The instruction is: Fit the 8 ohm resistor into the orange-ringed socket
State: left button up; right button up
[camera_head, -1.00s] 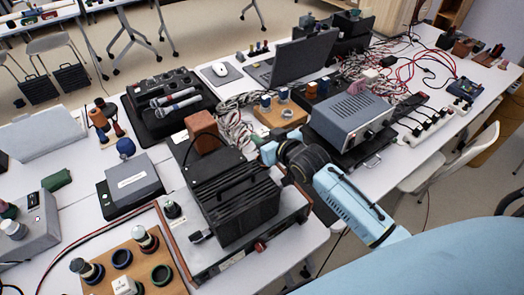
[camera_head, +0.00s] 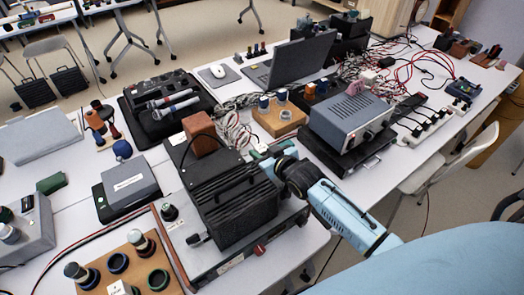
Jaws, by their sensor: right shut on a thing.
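My right gripper (camera_head: 260,156) is low beside the upper right side of the black ribbed box (camera_head: 235,205). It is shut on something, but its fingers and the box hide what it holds. A wooden board (camera_head: 186,288) at the lower left bears a blue-ringed socket (camera_head: 118,262), a green-ringed socket (camera_head: 158,280) and upright posts with pale tops. A smaller wooden board (camera_head: 262,122) behind the gripper bears blue-topped posts and a ringed socket (camera_head: 286,115) whose colour I cannot tell. I cannot make out an orange ring or the 8 ohm resistor. My left gripper is not in view.
A grey metal unit (camera_head: 350,116) stands right of the gripper, with red and black cables behind it. A brown block (camera_head: 199,130) stands left of it. A laptop (camera_head: 292,62), a microphone case (camera_head: 140,118) and a grey box (camera_head: 130,188) crowd the table.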

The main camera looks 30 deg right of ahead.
jog(key=shift+s+f, duration=0.15)
jog(key=shift+f, duration=0.1)
jog(key=o, duration=1)
jog(key=shift+s+f, duration=0.1)
jog(key=shift+f, duration=0.15)
jog(key=shift+a, duration=0.1)
jog(key=shift+r, duration=0.25)
jog(key=shift+r+p, duration=0.3)
jog(key=shift+r, duration=0.15)
jog(key=p+v, duration=0.1)
jog(key=v, duration=1)
jog(key=shift+s+r, duration=0.25)
jog(key=shift+r, duration=0.05)
